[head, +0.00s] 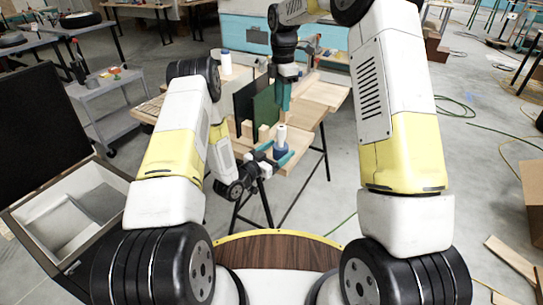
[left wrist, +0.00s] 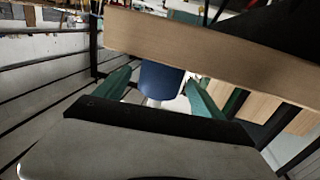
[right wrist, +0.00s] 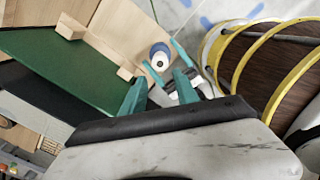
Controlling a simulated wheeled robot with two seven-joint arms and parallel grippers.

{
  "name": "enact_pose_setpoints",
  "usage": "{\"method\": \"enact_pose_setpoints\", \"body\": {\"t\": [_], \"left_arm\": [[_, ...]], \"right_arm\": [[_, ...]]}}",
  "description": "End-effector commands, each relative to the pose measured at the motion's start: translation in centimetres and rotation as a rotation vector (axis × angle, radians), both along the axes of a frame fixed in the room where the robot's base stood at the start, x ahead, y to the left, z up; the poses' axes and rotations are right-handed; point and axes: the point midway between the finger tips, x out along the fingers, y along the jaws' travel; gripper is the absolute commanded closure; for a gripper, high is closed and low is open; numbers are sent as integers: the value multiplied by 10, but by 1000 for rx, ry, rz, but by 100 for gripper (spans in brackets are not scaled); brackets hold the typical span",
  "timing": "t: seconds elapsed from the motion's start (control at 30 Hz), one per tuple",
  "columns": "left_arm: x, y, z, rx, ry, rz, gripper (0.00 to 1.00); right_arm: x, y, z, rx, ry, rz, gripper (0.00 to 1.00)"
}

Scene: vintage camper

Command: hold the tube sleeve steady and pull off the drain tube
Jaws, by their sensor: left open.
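The tube sleeve (head: 280,150) is a blue cylinder at the near edge of the wooden bench, with the white drain tube (head: 281,133) standing up out of it. My left gripper (head: 276,158) is open, its teal fingers on either side of the sleeve. In the left wrist view the sleeve (left wrist: 160,78) shows between the fingertips; contact cannot be told. The right wrist view shows the sleeve from above as a blue ring (right wrist: 154,50) around the white tube (right wrist: 161,60). My right gripper (head: 283,104) points down above the tube, its fingers apart and empty.
A dark green upright panel (head: 264,112) stands on the bench left of the sleeve, beside wooden blocks. A white bottle-like item (head: 226,63) stands farther back. A wooden board (left wrist: 200,48) crosses close by in the left wrist view.

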Motion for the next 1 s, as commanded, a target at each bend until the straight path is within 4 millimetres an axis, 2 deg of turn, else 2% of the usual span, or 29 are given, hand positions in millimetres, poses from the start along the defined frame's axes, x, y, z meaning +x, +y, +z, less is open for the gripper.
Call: {"method": "enact_pose_setpoints", "body": {"t": [0.17, 0.47, 0.83, 0.9, 1.0], "left_arm": [[11, -9, 0, 1, 0, 0, 21], [13, -10, 0, 1, 1, 1, 21], [13, -10, 0, 1, 1, 1, 93], [13, -10, 0, 1, 1, 1, 93], [13, -10, 0, 1, 1, 1, 93]], "right_arm": [[0, 0, 0, 0, 0, 0, 64], [0, 0, 0, 0, 0, 0, 64], [0, 0, 0, 0, 0, 0, 64], [0, 0, -3, 0, 1, 7, 50], [-1, 0, -20, -1, 5, 58, 49]]}}
